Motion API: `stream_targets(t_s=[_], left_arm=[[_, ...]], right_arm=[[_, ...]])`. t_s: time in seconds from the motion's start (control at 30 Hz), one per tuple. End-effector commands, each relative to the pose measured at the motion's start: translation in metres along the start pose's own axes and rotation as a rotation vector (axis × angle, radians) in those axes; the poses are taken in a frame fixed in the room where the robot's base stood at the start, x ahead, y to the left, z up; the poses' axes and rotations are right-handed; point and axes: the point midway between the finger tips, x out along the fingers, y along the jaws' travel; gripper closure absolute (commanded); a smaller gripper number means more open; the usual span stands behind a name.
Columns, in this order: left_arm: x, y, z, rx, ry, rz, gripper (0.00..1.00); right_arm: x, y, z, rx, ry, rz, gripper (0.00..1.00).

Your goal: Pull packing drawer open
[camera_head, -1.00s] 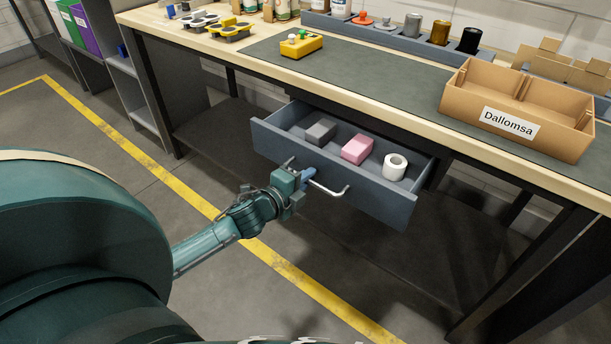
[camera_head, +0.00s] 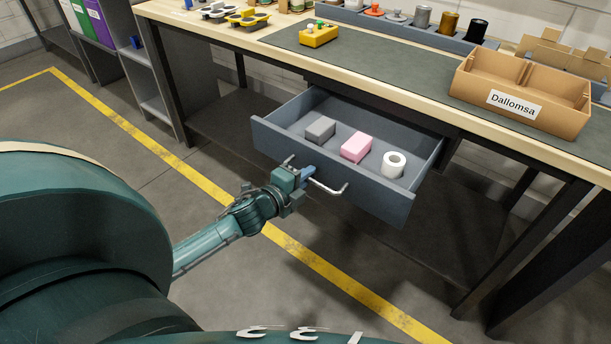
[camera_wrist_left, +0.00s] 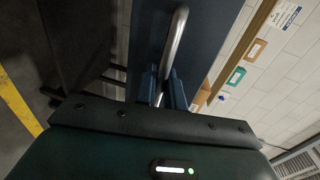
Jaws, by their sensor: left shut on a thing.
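The packing drawer (camera_head: 375,195) is a blue-grey drawer under the workbench, pulled out so that its inside shows. It holds a grey block (camera_head: 320,130), a pink block (camera_head: 356,147) and a white roll (camera_head: 394,165). A metal bar handle (camera_head: 330,189) is on its front. My left gripper (camera_head: 306,174) is shut on this handle, near its left part. In the left wrist view the handle (camera_wrist_left: 177,40) runs between the blue fingers (camera_wrist_left: 161,88), with the drawer front behind it. My right gripper is not in view.
The workbench (camera_head: 400,78) carries a cardboard box labelled Dallomsa (camera_head: 520,105), a yellow button box (camera_head: 319,35) and a rack of several cylinders. Grey shelving (camera_head: 150,75) stands at the left. The floor with a yellow line (camera_head: 150,150) is clear before the drawer.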

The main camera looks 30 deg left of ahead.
Motion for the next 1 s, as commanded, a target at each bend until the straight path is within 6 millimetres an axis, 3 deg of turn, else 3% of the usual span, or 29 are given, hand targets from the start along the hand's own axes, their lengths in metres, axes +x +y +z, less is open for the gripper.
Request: stream_targets(t_s=[0.1,0.13,0.33,0.67,0.77,1.0], left_arm=[[0.000,0.000,0.001,0.000,-0.002,0.000,1.00],[0.000,0.000,0.001,0.000,-0.002,0.000,0.89],[0.000,0.000,0.001,0.001,-0.001,0.000,0.72],[-0.004,0.000,0.000,0.000,0.000,0.001,0.72],[-0.015,0.001,0.000,0.000,0.000,0.002,0.72],[-0.062,0.001,0.000,-0.002,0.000,0.004,0.72]], right_arm=[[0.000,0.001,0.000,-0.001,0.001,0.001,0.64],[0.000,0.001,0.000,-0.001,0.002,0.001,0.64],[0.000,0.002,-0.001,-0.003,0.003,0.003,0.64],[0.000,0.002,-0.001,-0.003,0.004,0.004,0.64],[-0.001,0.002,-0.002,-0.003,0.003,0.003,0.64],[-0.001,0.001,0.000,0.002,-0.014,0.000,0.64]])
